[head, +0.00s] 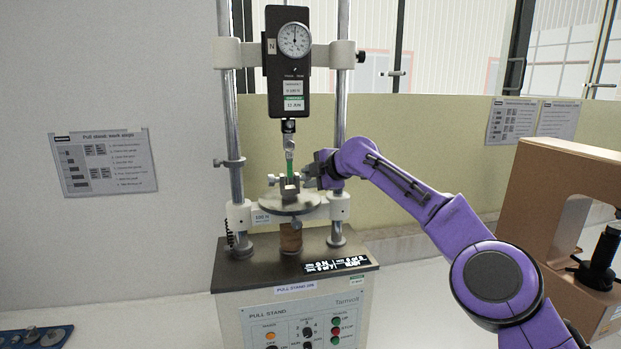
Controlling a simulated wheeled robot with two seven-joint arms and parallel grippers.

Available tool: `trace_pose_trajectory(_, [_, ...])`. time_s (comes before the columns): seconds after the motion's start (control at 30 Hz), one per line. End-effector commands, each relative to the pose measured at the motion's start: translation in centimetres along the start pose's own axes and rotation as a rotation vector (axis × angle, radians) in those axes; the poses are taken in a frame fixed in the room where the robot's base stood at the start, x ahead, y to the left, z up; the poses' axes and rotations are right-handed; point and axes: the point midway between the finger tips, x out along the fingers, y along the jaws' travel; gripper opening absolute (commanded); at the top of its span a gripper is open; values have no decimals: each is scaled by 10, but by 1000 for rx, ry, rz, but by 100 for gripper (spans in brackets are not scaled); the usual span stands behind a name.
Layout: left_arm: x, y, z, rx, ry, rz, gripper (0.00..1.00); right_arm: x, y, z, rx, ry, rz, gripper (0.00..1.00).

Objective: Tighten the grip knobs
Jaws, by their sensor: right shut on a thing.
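The pull stand (295,285) stands in the middle of the head view, with a black force gauge (288,75) on its crossbar. Below the gauge, a hook (289,141) holds a green strip (290,168) that runs down into a small grip (290,186) on the round plate (290,204). A grip knob (272,180) sticks out on the left side of the grip. My right gripper (312,175) is at the right side of the grip, shut on what appears to be the right grip knob, mostly hidden by the fingers. My left gripper is out of view.
Two metal columns (231,130) flank the grip. A copper-coloured tester (560,220) stands at the right. A blue tray (35,338) with metal discs lies at the lower left. The table between tray and stand is clear. A step sheet (104,162) hangs on the wall.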

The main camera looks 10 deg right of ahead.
Motion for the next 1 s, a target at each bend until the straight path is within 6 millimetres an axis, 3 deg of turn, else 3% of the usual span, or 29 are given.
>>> trace_pose_trajectory(0.67, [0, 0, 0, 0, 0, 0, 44, 0, 0, 0, 13, 0, -35, 3])
trace_pose_trajectory(0.7, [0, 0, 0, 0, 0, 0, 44, 0, 0, 0, 13, 0, -35, 46])
trace_pose_trajectory(0.73, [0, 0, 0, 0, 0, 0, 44, 0, 0, 0, 13, 0, -34, 56])
trace_pose_trajectory(1.0, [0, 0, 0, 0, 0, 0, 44, 0, 0, 0, 13, 0, -34, 59])
